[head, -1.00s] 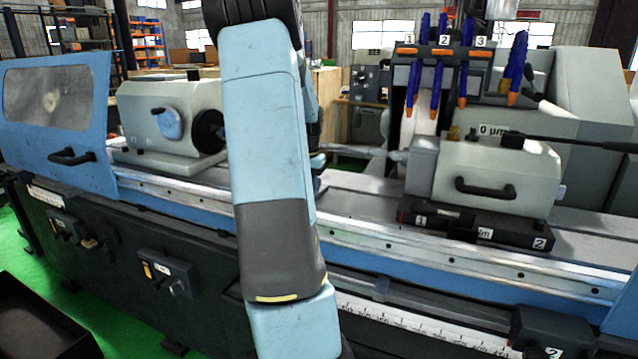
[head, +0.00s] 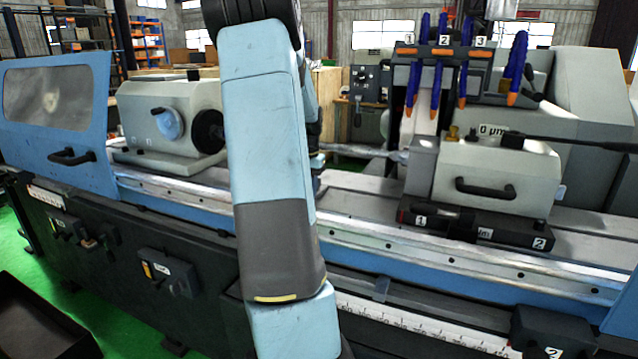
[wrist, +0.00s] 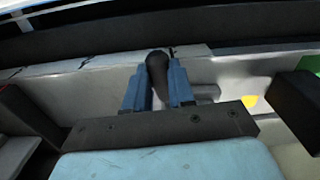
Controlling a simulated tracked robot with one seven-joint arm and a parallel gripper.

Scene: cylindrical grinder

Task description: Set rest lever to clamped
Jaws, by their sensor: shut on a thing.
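In the wrist view my gripper (wrist: 158,76) has its two blue fingers closed on either side of a dark, rounded lever handle (wrist: 157,60). The handle stands between the fingertips, and its top end shows just past them. It appears to be the rest lever; its base is hidden and its clamped or unclamped setting cannot be read. In the head view my arm covers the gripper and the lever.
The grinder's workhead (head: 170,108) is left of my arm, and the tailstock (head: 497,178) is on the right. Coolant hoses (head: 462,85) hang behind the tailstock. In the wrist view a dark block (wrist: 298,108) stands close to the right of the fingers.

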